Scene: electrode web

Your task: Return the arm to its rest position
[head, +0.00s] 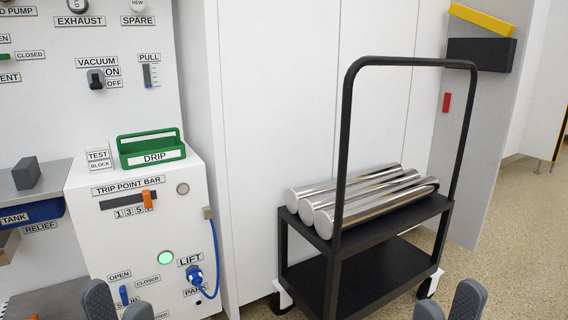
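My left gripper (118,303) shows only its two dark grey fingertips at the bottom edge, in front of the lower part of the white panel. The fingers are apart, with nothing seen between them. My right gripper (448,304) shows its fingertips at the bottom edge right of centre, in front of the floor beside the cart. They are also apart, with nothing seen between them. Both arms and the rest of both grippers are out of the picture.
A white control cabinet (90,215) with a green DRIP tray (152,148), a lit green button (166,258) and a blue LIFT plug (194,274) stands at left. A black cart (400,213) holds shiny metal rolls (365,199). Speckled floor (510,250) is clear at right.

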